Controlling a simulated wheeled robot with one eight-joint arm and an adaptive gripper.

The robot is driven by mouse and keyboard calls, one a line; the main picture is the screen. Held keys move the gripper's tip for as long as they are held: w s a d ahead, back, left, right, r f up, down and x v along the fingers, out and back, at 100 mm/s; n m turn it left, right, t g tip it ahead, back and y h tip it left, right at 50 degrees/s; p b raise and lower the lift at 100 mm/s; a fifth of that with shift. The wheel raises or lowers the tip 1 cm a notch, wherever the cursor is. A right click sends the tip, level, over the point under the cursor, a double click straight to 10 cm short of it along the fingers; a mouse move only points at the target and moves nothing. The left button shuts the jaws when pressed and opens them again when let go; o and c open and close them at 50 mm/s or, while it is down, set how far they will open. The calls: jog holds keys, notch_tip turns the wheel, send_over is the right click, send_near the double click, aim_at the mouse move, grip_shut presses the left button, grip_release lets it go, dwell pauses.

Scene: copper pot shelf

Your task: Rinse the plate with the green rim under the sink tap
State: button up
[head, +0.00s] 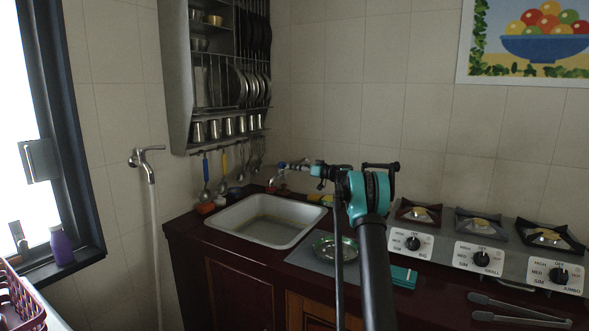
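The plate with the green rim (324,249) lies on a grey mat (302,259) on the dark red counter, right of the sink. A thin link of my arm crosses in front of it. The sink (262,230) is a steel basin that looks empty. My arm rises from the bottom edge to a teal joint and reaches left. My gripper (283,168) is small and far off, in front of the wall behind the sink's back right corner. It is away from the plate. Its fingers are too small to read. A sink tap cannot be clearly made out there.
A steel rack (222,75) of dishes hangs over the sink, with utensils below. A wall tap (148,165) is at the left, beyond the counter's end. A stove (480,250) stands right, with tongs (520,312) in front. A teal item (403,277) lies by the mat.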

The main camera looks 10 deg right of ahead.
aim_at(284, 166)
grip_shut()
jog(key=shift+s+a+m+t+h, duration=0.35)
jog(key=shift+a+m+t+h, duration=0.05)
jog(key=shift+m+t+h, duration=0.4)
jog(key=shift+s+a+m+t+h, duration=0.4)
jog(key=shift+m+t+h, duration=0.3)
jog(key=shift+t+h, duration=0.15)
jog(key=shift+s+a+m+t+h, duration=0.15)
jog(key=shift+a+m+t+h, duration=0.1)
jog(key=shift+m+t+h, duration=0.45)
jog(key=shift+s+a+m+t+h, duration=0.2)
jog(key=shift+m+t+h, duration=0.25)
jog(key=shift+h, duration=0.4)
jog(key=shift+o, duration=1.9)
grip_release()
